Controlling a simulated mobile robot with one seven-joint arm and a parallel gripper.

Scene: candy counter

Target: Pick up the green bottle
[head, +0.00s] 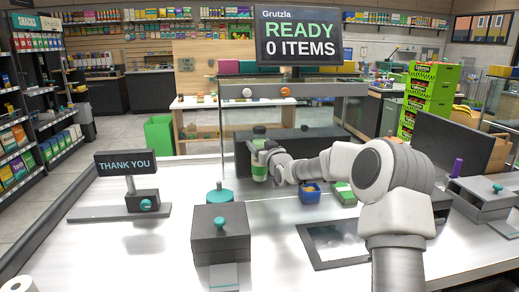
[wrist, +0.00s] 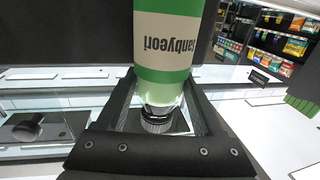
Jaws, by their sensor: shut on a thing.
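The green bottle (head: 259,168) has a cream label band and a dark cap, and stands out beside the dark panel in the head view. My gripper (head: 262,152) is at the bottle, with the arm reaching in from the right. In the wrist view the bottle (wrist: 168,50) lies between the two fingers of my gripper (wrist: 160,110), which are shut on it. Its label text appears upside down there, and its dark cap end points toward the gripper's palm. Whether the bottle's base touches the counter is hard to tell.
A dark grey box (head: 221,236) with a teal knob stands in front. A "THANK YOU" sign (head: 126,163) stands at left. The white counter (head: 100,245) is bare at front left.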

